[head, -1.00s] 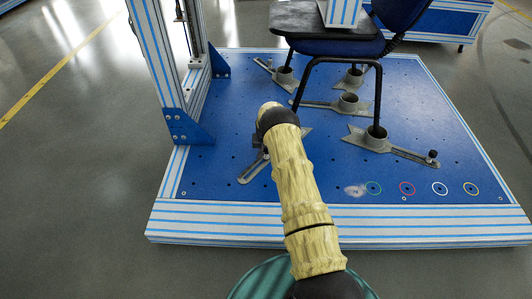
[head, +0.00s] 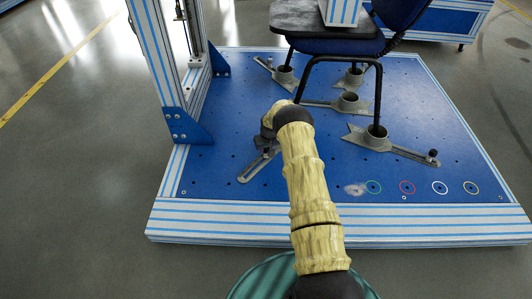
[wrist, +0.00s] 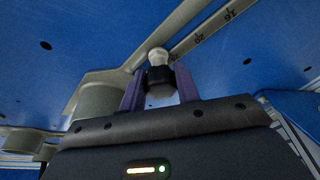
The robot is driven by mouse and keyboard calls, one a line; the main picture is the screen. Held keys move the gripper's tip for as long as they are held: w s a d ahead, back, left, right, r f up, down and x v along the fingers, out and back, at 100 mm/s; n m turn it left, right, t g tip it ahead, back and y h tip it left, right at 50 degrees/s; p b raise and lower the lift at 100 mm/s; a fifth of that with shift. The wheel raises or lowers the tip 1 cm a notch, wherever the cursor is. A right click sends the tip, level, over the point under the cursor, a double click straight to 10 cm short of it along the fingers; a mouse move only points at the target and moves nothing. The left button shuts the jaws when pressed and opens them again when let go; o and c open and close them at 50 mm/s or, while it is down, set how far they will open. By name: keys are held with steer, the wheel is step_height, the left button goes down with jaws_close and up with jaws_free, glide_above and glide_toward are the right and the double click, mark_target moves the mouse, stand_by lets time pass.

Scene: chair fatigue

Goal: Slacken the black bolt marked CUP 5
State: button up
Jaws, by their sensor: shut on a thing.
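A black bolt (wrist: 160,79) with a pale grey end shows in the wrist view, between the two purple fingers of my gripper (wrist: 160,88). The fingers are shut on its black part. The bolt meets the grey slotted arm (wrist: 205,35) of a cup bracket, which has numbers along it. No CUP 5 marking is readable.
A grey cup (wrist: 97,98) stands left of my gripper in the wrist view. In the head view a chair leg (head: 378,95) stands in the front right cup (head: 376,138), with another black bolt (head: 433,155) beside it. A blue-braced post (head: 185,125) rises at left.

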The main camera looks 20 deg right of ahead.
steer(key=n+y+b, duration=0.1)
steer(key=n, duration=0.2)
steer(key=shift+d+f, duration=0.1)
steer(key=shift+f, duration=0.05)
steer(key=shift+n+b, duration=0.3)
steer(key=shift+n, duration=0.2)
steer(key=o, duration=1)
steer(key=shift+r, duration=0.2)
steer(key=m+p, duration=0.1)
steer(key=m, duration=0.1)
steer(key=shift+r+m+h+p, duration=0.1)
steer(key=shift+m+h+p, duration=0.2)
steer(key=shift+p, duration=0.05)
steer(key=shift+m, duration=0.8)
steer(key=shift+m+h, duration=0.7)
steer(key=shift+m, duration=1.3)
